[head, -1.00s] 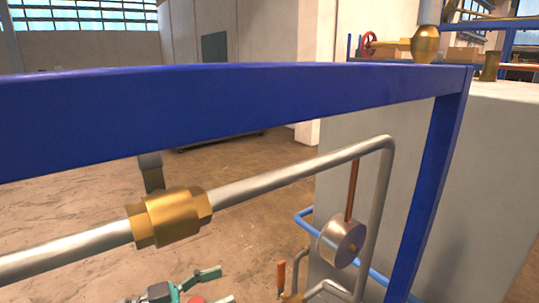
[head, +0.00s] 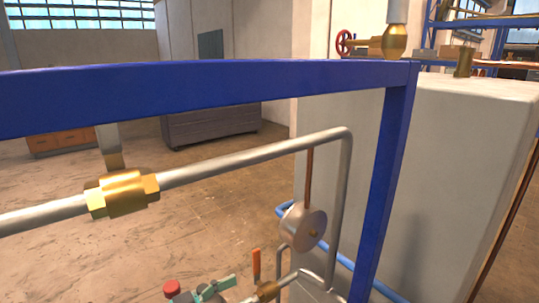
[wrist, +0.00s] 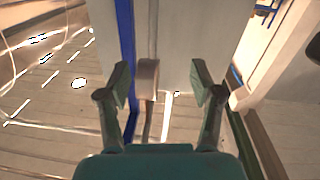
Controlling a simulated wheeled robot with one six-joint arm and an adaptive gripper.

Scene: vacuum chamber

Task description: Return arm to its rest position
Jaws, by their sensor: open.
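My gripper (wrist: 161,82) shows in the wrist view with its two teal fingers wide apart and nothing between them. In the head view only teal parts of my gripper (head: 214,288) show at the bottom edge, below the pipe and left of an orange-handled valve (head: 256,264). The rest of my arm is out of view.
A blue frame (head: 200,88) crosses the head view, with a post at right. Behind it run a grey pipe (head: 250,157) with a brass fitting (head: 122,193) and a round gauge-like part (head: 303,226). A large pale block (head: 450,170) stands right. Open floor lies behind left.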

